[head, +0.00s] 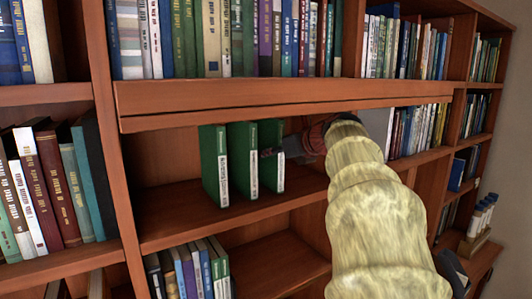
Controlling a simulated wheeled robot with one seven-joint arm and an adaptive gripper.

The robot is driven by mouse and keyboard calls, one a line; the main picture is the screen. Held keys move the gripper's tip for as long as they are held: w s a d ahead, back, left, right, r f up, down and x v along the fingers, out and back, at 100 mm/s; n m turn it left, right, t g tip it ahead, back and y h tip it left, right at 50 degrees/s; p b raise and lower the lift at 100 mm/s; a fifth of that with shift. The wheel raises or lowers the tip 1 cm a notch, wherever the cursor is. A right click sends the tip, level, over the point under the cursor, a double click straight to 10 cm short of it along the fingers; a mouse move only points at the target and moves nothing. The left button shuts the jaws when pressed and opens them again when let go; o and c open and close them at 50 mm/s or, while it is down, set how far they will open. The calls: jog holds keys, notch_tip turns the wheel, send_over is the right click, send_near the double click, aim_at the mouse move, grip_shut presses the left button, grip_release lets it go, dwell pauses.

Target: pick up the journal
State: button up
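Three green volumes with white spine labels stand upright and apart on the middle shelf: a left one (209,166), a middle one (240,160) and a right one (271,178). I cannot tell which of them is the journal. My arm reaches into this shelf from the right. My gripper (272,153) is at the right green volume, at about mid-height. Its fingers are small, dark and partly hidden, so I cannot tell whether they are open or shut, or whether they touch the volume.
The shelf board (175,222) is bare in front of and left of the green volumes. A thick shelf edge (220,96) runs just above them, with a packed row of books on top. An upright panel (108,130) bounds the left side. More books (190,272) stand below.

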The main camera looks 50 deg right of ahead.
jog(key=x, duration=0.2)
jog(key=shift+w+d+f, duration=0.1)
jog(key=shift+w+f, duration=0.1)
jog(key=shift+w, duration=0.05)
grip_shut()
dwell(0.3)
jog(key=shift+r, duration=0.1)
dwell(0.5)
